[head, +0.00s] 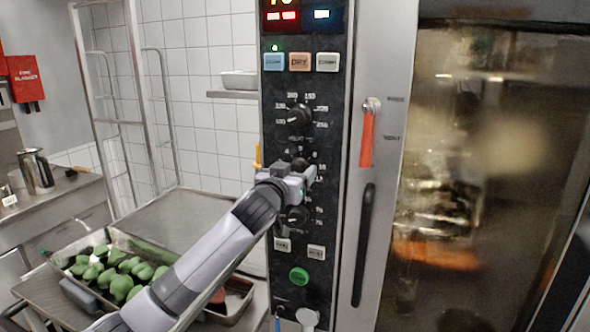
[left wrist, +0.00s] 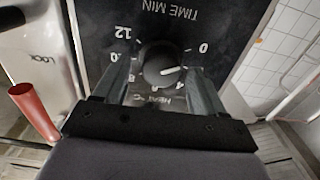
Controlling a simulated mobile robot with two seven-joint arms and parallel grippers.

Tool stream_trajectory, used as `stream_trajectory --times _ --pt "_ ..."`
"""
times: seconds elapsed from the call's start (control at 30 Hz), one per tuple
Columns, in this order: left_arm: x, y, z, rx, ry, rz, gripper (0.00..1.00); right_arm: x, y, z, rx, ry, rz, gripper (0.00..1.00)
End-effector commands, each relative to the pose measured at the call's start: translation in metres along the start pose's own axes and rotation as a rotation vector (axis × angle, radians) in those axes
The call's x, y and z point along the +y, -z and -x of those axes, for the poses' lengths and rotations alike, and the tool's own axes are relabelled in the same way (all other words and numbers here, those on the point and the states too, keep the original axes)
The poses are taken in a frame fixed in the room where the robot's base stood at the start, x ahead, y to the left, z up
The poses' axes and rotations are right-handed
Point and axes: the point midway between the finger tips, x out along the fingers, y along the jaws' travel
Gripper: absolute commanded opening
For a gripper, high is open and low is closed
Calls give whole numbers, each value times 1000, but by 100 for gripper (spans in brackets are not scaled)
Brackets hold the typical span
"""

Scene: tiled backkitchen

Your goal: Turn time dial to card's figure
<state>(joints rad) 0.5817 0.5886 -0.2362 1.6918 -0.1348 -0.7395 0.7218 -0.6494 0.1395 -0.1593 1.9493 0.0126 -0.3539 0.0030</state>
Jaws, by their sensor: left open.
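The time dial (left wrist: 160,68) is a round black knob with a white pointer line. In the left wrist view it appears upside down, under the label TIME MIN, with figures from 0 to 12 around it. Its pointer aims to the picture's right, roughly between the 0 and the lower figures; the exact mark is hard to read. My left gripper (left wrist: 160,88) is open, with one finger on each side of the knob; contact cannot be told. In the head view my left gripper (head: 306,178) partly covers the time dial (head: 299,164). I cannot identify a card with a readable figure.
The black oven panel has another dial (head: 299,115) above and one (head: 297,215) below. A red-orange handle (head: 367,138) and a black door handle (head: 363,245) are to the right. A tray of green vegetables (head: 110,270) and a steel jug (head: 36,170) are at left.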

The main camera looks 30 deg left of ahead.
Motion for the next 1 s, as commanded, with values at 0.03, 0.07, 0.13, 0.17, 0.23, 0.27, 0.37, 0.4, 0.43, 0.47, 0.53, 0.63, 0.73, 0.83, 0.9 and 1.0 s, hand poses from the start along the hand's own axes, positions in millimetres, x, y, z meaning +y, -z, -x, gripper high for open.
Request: stream_trajectory --times 0.03,0.07,0.13,0.17,0.23,0.27,0.37,0.4,0.43,0.47,0.53,0.63,0.73,0.83,0.9,1.0 --pt "0 0 -3 0 0 0 70 0 1 1 0 0 0 0" --pt "0 0 -4 -1 0 0 70 0 1 1 0 0 0 0" --pt "0 0 -6 -1 0 0 70 0 1 1 0 0 0 0" --pt "0 0 -6 0 0 0 70 0 1 1 0 0 0 0" --pt "0 0 -6 0 0 0 70 0 1 1 0 0 0 0" --pt "0 0 -6 0 0 0 70 0 1 1 0 0 0 0" --pt "0 0 -6 0 0 0 70 0 1 1 0 0 0 0" --pt "0 0 -6 0 0 0 70 0 1 1 0 0 0 0" --pt "0 0 -6 0 0 0 67 0 1 1 0 0 0 0" --pt "0 0 -6 0 0 0 57 0 1 1 0 0 0 0" --pt "0 0 -6 0 0 0 35 0 1 1 0 0 0 0" --pt "0 0 -6 0 0 0 18 0 1 1 0 0 0 0" --pt "0 0 -6 0 0 0 16 0 1 1 0 0 0 0" --pt "0 0 -6 1 0 -1 16 0 1 1 0 0 0 0" --pt "0 0 -6 1 1 -4 16 0 1 1 0 0 0 0" --pt "0 1 -6 2 1 -18 16 0 1 1 0 0 0 0"
